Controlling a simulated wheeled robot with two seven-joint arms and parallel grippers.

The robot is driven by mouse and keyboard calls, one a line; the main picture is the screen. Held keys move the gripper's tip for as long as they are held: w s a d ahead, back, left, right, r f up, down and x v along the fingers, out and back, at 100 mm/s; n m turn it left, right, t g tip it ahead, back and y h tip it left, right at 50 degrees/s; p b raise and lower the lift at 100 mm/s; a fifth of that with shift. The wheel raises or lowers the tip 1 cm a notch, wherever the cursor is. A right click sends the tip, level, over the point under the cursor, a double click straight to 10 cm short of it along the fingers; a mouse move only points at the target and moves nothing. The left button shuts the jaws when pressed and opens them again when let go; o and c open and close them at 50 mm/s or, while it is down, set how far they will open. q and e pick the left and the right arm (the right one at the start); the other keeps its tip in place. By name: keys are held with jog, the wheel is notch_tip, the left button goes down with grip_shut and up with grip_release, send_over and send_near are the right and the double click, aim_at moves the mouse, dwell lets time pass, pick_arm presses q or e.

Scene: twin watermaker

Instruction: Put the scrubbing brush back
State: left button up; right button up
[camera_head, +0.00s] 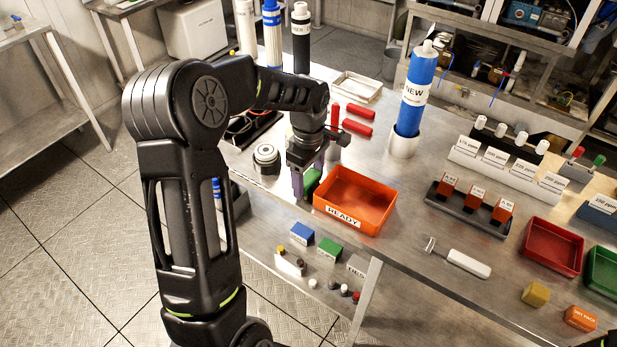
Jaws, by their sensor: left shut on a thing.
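My left gripper (308,187) reaches down over the table's near left edge, with its purple fingers shut on a green thing (313,179). This looks like the scrubbing brush, but the fingers and wrist hide most of it. It is close beside the left wall of the orange READY tray (374,222), outside the tray. I cannot tell whether it touches the table.
A round metal part (266,157) stands left of the gripper. A white-handled tool (468,263) lies right of the tray. Small blocks (329,249) sit on a lower shelf. Red bin (552,247) is at right.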

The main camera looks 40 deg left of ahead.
aim_at(308, 178)
pick_arm(q)
jog(key=o, duration=1.4)
jog(key=shift+f, duration=0.1)
jog(key=shift+o, duration=0.2)
notch_tip(308, 178, up, 12)
jog(key=shift+r+b, duration=0.2)
jog(key=shift+b, duration=0.2)
